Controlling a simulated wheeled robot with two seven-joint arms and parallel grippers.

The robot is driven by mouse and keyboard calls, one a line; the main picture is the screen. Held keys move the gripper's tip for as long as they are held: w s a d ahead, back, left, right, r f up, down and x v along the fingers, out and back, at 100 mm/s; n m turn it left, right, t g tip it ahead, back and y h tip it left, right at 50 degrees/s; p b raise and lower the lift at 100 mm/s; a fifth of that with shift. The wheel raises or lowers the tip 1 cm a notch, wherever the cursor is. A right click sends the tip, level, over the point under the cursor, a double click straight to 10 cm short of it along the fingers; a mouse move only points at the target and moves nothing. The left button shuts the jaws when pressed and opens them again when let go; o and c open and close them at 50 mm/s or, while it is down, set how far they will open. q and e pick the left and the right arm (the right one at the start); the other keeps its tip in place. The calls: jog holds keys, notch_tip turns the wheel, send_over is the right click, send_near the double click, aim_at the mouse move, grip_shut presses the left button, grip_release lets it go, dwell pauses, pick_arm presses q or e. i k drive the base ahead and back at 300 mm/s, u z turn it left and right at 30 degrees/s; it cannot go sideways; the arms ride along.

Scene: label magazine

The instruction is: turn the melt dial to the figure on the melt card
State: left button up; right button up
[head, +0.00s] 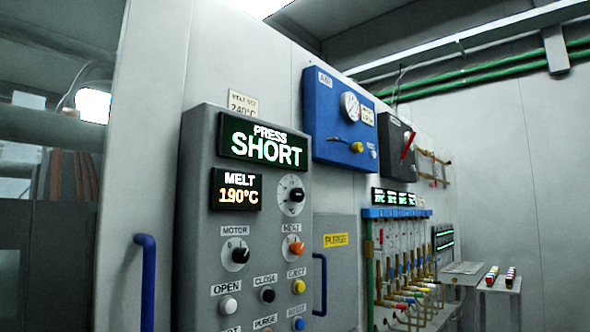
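The melt card (243,103) is a small pale card on the wall above the grey control panel (192,222). It reads 240°C; its top line is too small to read surely, and the panel's top edge cuts off its bottom. Neither gripper is in view.
A green display (263,143) reads PRESS SHORT. Below are a motor knob (240,255), an orange heat knob (297,248) and several push buttons. Blue handles (147,282) flank the panel. A blue air box (340,122) and hose manifold (397,213) are at right.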

aim_at(297, 194)
jog(key=z, duration=0.95)
jog(key=k, duration=1.25)
jog(key=z, duration=0.8)
jog(key=i, duration=1.4)
jog(key=u, duration=1.6)
jog(key=i, duration=0.95)
jog(key=u, duration=1.05)
